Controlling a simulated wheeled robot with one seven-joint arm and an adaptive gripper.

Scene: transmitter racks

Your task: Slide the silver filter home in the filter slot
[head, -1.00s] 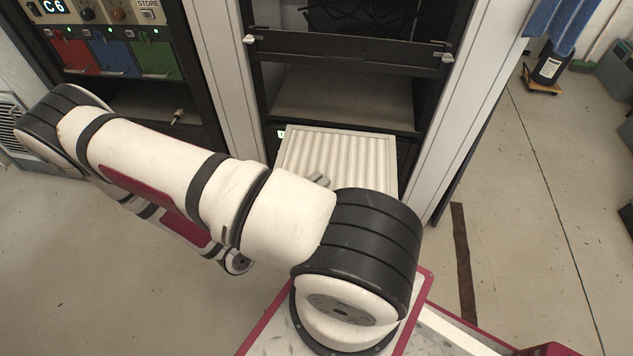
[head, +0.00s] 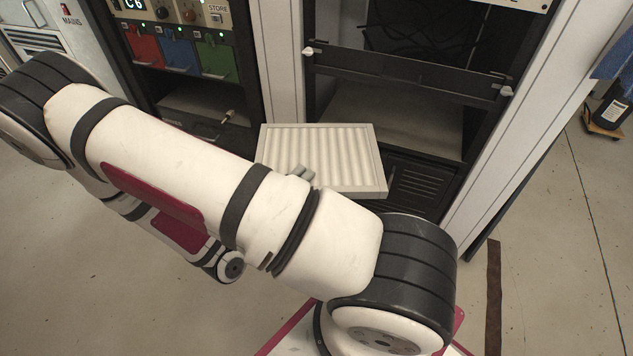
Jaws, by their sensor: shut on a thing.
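The silver filter (head: 343,158) is a pale, flat, pleated panel in a light frame. It is held out level in front of the middle rack, overlapping its left post. Its near left part is hidden behind my arm. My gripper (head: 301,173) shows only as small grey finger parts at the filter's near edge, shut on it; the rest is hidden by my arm. The filter slot cannot be made out; the filter covers part of the rack's lower front. A dark louvred panel (head: 420,187) shows right of the filter.
The middle rack has an open shelf bay (head: 395,120) under a dark crossbar (head: 410,75). The left rack holds red, blue and green modules (head: 180,55).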

